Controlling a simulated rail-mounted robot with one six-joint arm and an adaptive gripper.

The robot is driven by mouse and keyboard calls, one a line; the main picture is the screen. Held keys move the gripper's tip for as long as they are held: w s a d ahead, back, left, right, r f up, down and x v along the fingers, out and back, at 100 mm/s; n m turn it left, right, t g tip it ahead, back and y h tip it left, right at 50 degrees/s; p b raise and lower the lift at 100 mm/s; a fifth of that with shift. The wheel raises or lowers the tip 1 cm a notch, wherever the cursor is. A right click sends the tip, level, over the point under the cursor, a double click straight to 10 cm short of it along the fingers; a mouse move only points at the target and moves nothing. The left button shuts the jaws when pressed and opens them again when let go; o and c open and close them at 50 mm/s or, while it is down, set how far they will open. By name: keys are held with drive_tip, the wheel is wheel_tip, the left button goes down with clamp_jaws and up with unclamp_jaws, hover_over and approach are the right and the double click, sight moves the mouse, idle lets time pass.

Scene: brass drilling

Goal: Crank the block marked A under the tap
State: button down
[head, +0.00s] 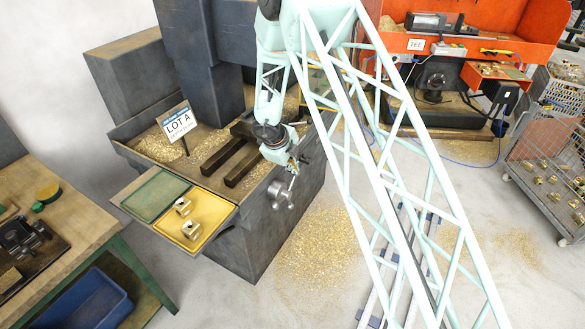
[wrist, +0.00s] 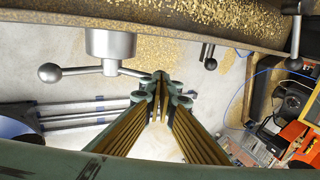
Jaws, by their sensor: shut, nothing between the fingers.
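My gripper (head: 292,167) is at the front right corner of the drilling machine, just above a grey crank (head: 282,195) on the machine's front side. In the wrist view my gripper's fingers (wrist: 161,80) meet, shut and empty. The crank's hub (wrist: 110,45) and ball-ended arm (wrist: 75,71) show left of the fingertips; the arm's other end reaches close to them, and I cannot tell whether they touch. A sign reading LOT A (head: 179,122) stands on the machine bed. I cannot make out a block marked A or the tap; my arm covers part of the bed.
A tray with a green compartment (head: 155,196) and a yellow compartment (head: 213,212) holding brass pieces (head: 185,207) juts out at the front. Dark rails (head: 222,157) lie on the chip-covered bed. A wire cart (head: 550,180) and an orange bench (head: 500,45) stand right.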

drive_tip(key=p, duration=0.4)
drive_tip(key=shift+w+d+f, duration=0.1)
drive_tip(key=shift+w+d, duration=0.1)
drive_tip(key=shift+w, duration=0.05)
idle(0.5)
